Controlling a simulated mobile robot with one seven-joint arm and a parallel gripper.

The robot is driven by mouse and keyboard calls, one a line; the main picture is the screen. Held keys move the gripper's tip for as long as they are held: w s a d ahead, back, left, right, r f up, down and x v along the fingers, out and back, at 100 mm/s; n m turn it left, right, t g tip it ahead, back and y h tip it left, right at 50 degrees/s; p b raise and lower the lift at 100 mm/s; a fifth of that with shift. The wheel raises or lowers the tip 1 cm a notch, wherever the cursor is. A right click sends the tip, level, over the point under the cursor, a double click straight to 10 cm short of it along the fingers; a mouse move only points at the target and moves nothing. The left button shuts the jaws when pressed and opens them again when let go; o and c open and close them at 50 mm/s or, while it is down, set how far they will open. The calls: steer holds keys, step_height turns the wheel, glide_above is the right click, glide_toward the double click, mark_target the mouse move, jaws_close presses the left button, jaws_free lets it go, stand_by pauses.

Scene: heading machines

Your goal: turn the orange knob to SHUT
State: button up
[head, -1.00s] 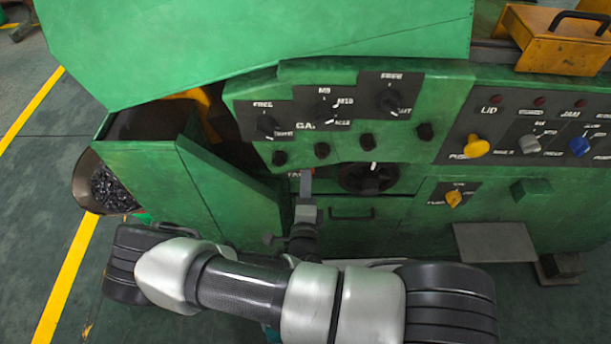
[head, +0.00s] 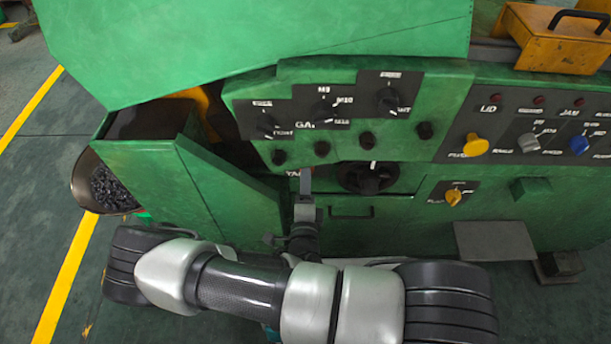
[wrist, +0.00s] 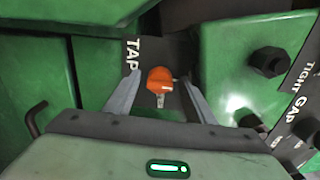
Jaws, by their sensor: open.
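The orange knob (wrist: 160,80) sits on a dark plate (wrist: 145,50) marked TAP, in the middle of the wrist view. My gripper (wrist: 160,88) is open, with one finger on each side of the knob. Whether the fingers touch the knob cannot be told. In the head view my gripper (head: 306,178) points at the machine's lower front, below the GAP dials. There the knob is mostly hidden behind my gripper. The lettering below the knob is too small to read.
A black dial (head: 368,178) is just right of my gripper in the head view. Black dials (head: 322,110) and bolts sit above. Yellow (head: 475,145) and blue (head: 579,145) knobs are on the right panel.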

steer(key=s, duration=1.7)
steer(key=shift+s+a, duration=0.2)
steer(key=shift+a, duration=0.1)
